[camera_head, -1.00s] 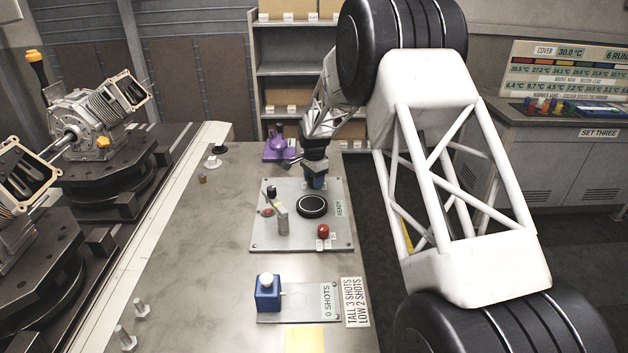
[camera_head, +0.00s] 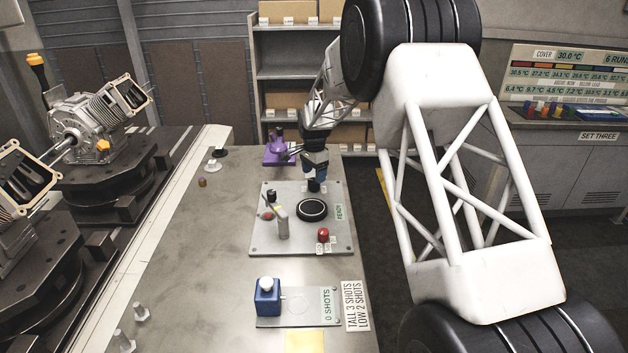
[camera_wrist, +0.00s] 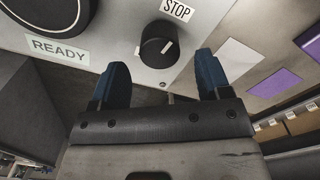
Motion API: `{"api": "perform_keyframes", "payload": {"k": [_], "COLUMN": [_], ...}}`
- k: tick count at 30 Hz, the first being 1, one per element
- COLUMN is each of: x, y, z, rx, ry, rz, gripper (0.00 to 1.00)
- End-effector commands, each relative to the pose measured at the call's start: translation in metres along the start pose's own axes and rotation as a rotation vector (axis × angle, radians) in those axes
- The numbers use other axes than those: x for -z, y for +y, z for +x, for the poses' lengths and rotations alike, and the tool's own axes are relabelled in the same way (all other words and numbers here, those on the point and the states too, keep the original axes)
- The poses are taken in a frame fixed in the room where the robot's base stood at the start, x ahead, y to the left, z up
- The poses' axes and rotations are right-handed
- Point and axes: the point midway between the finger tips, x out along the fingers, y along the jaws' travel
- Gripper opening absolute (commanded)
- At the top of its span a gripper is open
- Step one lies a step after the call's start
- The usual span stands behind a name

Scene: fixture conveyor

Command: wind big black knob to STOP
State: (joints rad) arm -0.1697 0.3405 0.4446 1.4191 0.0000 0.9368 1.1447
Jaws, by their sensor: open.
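The big black knob (camera_wrist: 152,47) sits on the grey panel in the wrist view, with a white pointer line on its face. The line slants toward the upper right. The STOP label (camera_wrist: 177,9) is just above and right of the knob there. In the head view the knob (camera_head: 314,186) stands near the panel's far edge. My gripper (camera_wrist: 161,62) is open and empty, its blue fingers apart on the near side of the knob. In the head view my gripper (camera_head: 316,172) hangs just above the knob, which shows below it.
The panel (camera_head: 262,240) also bears a black disc (camera_head: 312,208) beside a READY label (camera_head: 339,213), a red knob (camera_head: 323,235), a grey post (camera_head: 282,224) and a smaller black knob (camera_head: 271,195). A purple fixture (camera_head: 279,154) stands behind; a blue box (camera_head: 267,296) stands in front.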

Motion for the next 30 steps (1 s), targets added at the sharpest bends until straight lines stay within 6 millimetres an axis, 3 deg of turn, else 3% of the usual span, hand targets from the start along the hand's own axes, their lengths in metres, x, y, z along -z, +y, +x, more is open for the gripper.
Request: {"api": "perform_keyframes", "payload": {"k": [9,23,30], "x": [0.0,0.0,-0.002], "y": [0.0,0.001,0.016], "z": [-0.03,-0.034,-0.052], "rx": [0.0,0.0,0.008], "ry": [0.0,0.0,0.004], "rz": [0.0,-0.001,-0.027], "gripper": [0.71,0.71,0.71]}}
